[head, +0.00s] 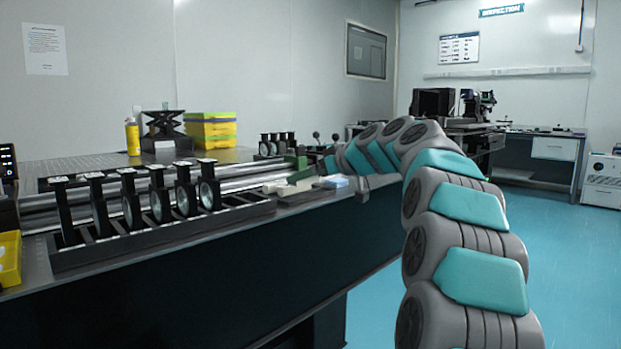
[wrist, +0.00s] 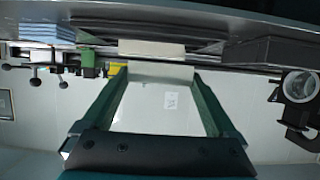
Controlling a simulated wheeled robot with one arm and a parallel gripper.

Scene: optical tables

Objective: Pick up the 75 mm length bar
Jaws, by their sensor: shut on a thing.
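My gripper (wrist: 159,77) has two green fingers, shut on a pale cream bar (wrist: 160,70) that spans the gap between the fingertips in the wrist view. I take it for the 75 mm length bar, but no marking is readable. Another pale block face (wrist: 150,48) shows just beyond it. In the head view my green gripper (head: 299,167) is small, over the far part of the near table edge, with pale bars (head: 291,189) low beside it. I cannot tell there whether the held bar touches what is below.
A light-blue block (head: 333,182) lies right of the pale bars. A black rack (head: 160,235) with several round optics stands left on the table. Yellow bins (head: 210,130) and a black lab jack (head: 166,130) stand behind. Open blue floor (head: 560,250) lies right.

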